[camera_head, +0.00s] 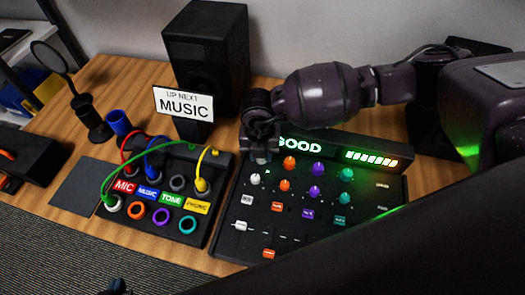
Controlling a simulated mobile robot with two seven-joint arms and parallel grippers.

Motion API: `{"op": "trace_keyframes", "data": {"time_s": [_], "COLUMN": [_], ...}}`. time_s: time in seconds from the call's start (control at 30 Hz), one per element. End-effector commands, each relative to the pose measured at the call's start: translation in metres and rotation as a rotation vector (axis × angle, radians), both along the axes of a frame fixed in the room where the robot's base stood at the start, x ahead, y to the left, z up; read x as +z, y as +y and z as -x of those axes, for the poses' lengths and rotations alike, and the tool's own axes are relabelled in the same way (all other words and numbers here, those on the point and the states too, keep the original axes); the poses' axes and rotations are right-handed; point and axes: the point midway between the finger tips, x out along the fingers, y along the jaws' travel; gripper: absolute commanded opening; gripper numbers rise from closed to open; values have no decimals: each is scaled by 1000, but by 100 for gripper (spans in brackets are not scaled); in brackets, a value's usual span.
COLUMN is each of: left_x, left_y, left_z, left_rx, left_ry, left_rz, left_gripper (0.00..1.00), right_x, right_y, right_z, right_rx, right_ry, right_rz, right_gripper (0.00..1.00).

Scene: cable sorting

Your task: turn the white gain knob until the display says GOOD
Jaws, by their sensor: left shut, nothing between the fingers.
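The white gain knob (255,179) is at the upper left of the black mixer panel (330,225), at the head of its first column. My left gripper (116,287) shows only as a small dark tip at the bottom edge, shut and empty.
Left of the mixer is a patch box (212,230) with coloured sockets and red, blue, green and yellow cables. A speaker (206,50) with a "MUSIC" sign (184,104) stands behind. A microphone (85,110) and blue cup (119,123) stand left. A dark arm part covers the lower right.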

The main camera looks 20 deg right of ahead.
Motion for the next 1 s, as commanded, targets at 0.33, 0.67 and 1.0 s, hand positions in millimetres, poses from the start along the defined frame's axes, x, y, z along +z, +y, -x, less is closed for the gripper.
{"op": "trace_keyframes", "data": {"time_s": [0.33, 0.67, 1.0], "left_x": [2, 4, 8], "left_y": [0, 0, 0], "left_z": [-2, -4, -5], "left_rx": [0, -2, -2], "left_ry": [-4, -8, -14], "left_rz": [0, 0, 0], "left_gripper": [0, 0, 0], "right_x": [0, 0, 13], "right_y": [0, 0, 1], "right_z": [0, 0, -1], "right_rx": [30, 28, 27], "right_ry": [1, 1, -3], "right_rz": [1, 1, -1], "right_gripper": [7, 56, 56]}}
